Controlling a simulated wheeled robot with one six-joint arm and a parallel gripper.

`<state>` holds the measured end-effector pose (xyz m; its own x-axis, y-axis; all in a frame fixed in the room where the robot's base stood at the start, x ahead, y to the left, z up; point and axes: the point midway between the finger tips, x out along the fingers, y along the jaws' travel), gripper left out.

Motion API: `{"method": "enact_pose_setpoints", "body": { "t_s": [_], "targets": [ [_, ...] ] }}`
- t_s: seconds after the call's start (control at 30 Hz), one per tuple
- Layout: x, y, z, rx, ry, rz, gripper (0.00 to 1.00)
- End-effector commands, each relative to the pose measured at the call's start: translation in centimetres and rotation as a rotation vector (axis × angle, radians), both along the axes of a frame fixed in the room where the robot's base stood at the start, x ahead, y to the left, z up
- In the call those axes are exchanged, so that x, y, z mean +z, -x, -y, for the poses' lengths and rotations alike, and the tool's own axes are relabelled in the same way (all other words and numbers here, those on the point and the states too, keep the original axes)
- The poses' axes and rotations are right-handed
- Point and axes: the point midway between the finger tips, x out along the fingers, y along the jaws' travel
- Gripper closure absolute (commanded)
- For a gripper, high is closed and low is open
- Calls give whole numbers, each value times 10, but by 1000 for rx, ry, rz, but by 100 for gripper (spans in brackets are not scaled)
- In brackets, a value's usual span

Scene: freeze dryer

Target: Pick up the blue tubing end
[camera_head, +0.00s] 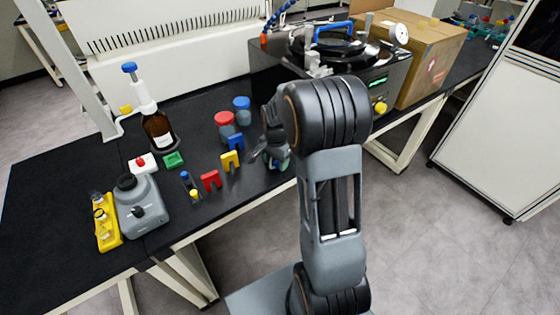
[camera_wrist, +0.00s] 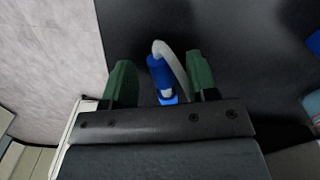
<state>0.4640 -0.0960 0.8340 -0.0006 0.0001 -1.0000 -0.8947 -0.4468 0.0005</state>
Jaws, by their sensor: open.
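The blue tubing end (camera_wrist: 158,73) shows in the wrist view as a short blue cylinder with a pale curved tube (camera_wrist: 177,60) looping from its top to the right finger. It lies between the two green fingers of my gripper (camera_wrist: 161,68). The fingers are apart, with a clear gap on the left; the pale tube runs close to the right finger, and I cannot tell whether they touch. In the head view my gripper (camera_head: 262,152) is over the front edge of the black bench, and the tubing end cannot be made out there.
Red and yellow blocks (camera_head: 211,181), red- and blue-capped jars (camera_head: 242,110), a brown bottle (camera_head: 158,130) and a grey device (camera_head: 141,203) stand left of my gripper. The freeze dryer (camera_head: 377,86) and a cardboard box (camera_head: 425,60) are behind and right. The bench's left end is clear.

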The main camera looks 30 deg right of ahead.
Motion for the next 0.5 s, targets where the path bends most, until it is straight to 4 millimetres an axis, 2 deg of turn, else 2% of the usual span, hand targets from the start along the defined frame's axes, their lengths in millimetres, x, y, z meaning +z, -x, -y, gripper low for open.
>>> {"method": "enact_pose_setpoints", "body": {
  "t_s": [0.1,0.37,0.5],
  "targets": [
    [-7,0,0,0,0,0,47],
    [-8,0,0,0,0,1,48],
    [-8,0,0,0,0,1,61]
  ]
}}
